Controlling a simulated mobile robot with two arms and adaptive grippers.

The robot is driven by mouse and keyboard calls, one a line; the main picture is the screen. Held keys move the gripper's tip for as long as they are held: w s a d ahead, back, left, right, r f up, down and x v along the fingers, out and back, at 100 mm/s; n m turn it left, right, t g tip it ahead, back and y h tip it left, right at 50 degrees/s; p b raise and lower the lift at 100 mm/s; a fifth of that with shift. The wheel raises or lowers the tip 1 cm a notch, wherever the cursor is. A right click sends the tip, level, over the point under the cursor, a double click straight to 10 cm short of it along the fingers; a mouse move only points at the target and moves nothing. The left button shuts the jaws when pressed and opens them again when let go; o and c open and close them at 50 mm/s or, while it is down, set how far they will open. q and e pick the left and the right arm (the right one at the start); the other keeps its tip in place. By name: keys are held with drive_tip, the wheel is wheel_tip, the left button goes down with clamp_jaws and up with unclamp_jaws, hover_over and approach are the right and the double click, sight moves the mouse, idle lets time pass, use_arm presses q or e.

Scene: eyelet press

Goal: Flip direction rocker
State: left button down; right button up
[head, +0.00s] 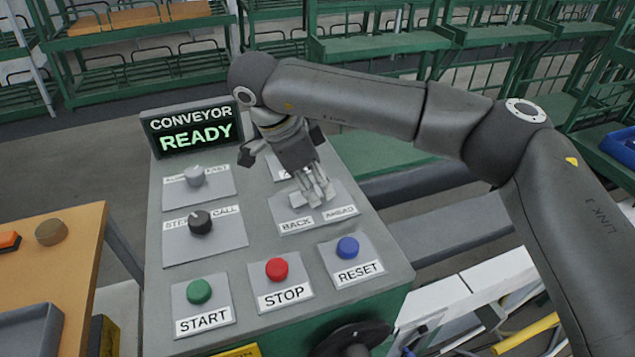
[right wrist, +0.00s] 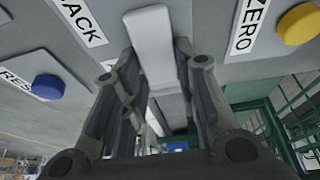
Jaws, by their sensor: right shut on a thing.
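The direction rocker (right wrist: 152,45) is a pale, long bar on the console, seen in the right wrist view between my right gripper's fingers. In the head view its plate (head: 287,213) carries the words BACK and AHEAD, and the fingers hide most of the rocker. My right gripper (head: 318,194) reaches down onto this plate from above and is shut on the rocker; its two fingers also flank it in the right wrist view (right wrist: 158,75). Which way the rocker is tilted I cannot tell. My left gripper is not in view.
The console (head: 160,290) has a green START button (head: 199,291), a red STOP button (head: 277,269), a blue RESET button (head: 347,247) and two knobs. Its display (head: 192,130) reads CONVEYOR READY. A yellow button (right wrist: 299,24) is near the ZERO label. A wooden table (head: 70,247) stands left.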

idle(0.3)
drive_tip(key=o, duration=1)
drive_tip(key=v, duration=1.2)
drive_tip(key=shift+a, duration=0.2)
drive_tip(key=shift+s, duration=0.1)
